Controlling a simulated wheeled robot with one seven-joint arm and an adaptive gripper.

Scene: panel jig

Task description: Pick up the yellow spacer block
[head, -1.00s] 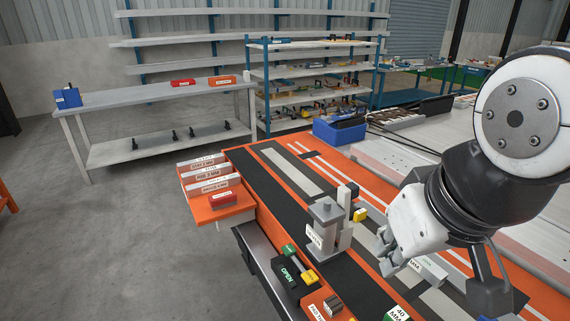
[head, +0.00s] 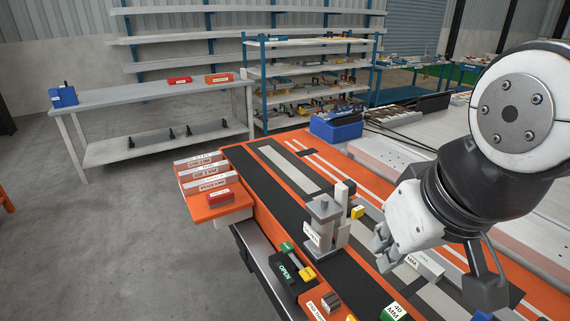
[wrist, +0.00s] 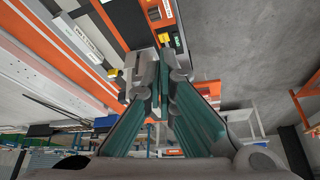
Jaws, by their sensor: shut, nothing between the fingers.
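A small yellow block (head: 357,212) stands on the bench just right of a grey clamp fixture (head: 324,226) in the head view. A yellow block also shows in the wrist view (wrist: 112,72), left of the fingers. My gripper (head: 381,243) is right of the clamp fixture and a little nearer the camera than the yellow block, apart from it. In the wrist view my gripper (wrist: 149,77) has its fingertips together with nothing between them. The fingers and the grey fixture overlap in that view, so the gap between them is hard to judge.
A green and yellow handle (head: 298,262) lies by a dark OPEN plate (head: 283,272). A grey labelled block (head: 424,263) lies right of my gripper. A green block marked 40 MM (head: 394,312) is at the front. A blue bin (head: 337,127) stands at the back.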

